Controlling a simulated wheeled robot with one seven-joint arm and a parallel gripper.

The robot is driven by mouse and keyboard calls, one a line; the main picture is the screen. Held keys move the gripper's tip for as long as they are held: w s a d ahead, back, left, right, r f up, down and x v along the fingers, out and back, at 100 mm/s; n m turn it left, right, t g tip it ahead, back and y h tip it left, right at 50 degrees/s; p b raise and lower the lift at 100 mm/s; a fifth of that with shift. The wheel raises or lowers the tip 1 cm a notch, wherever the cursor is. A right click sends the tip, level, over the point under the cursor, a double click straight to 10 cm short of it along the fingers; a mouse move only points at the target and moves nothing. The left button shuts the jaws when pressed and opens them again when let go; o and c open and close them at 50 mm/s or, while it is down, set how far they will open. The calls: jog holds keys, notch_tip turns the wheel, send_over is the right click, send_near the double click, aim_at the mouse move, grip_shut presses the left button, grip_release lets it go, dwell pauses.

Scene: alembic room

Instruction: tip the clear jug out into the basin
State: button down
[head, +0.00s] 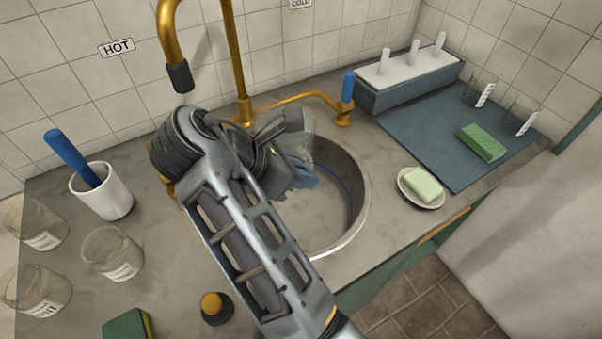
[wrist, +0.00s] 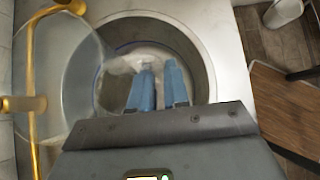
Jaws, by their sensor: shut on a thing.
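The clear jug (head: 303,128) shows in the head view as a see-through shape over the back of the basin, mostly behind my gripper. In the wrist view the jug (wrist: 62,62) is a large clear round outline on the left, overlapping the basin's left side. My gripper (head: 303,178) is above the basin with its blue fingers shut on the jug; the fingers also show in the wrist view (wrist: 160,88). The exact grip point and tilt are hard to make out. The round metal basin (head: 357,222) is sunk in the counter. A pale patch shows inside it; I cannot tell whether it is liquid.
A brass tap (head: 240,60) with a blue-handled lever (head: 347,88) stands behind the basin. Left are a white cup (head: 103,195) with a blue-handled tool and several labelled glass beakers. Right are a soap dish (head: 421,190) and a blue mat (head: 430,145) with a green sponge.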

jog(key=shift+r, duration=0.4)
jog(key=shift+w+a+r, duration=0.1)
jog(key=shift+r, duration=0.05)
jog(key=shift+g+p, duration=0.3)
jog(key=shift+r+n+g+h, duration=0.1)
jog(key=shift+n+g+h, duration=1)
jog(key=shift+g, duration=0.2)
dwell(0.4)
jog(key=shift+r+m+t+y, duration=0.2)
jog(key=shift+m+t+y, duration=0.95)
jog(key=shift+t, duration=0.45)
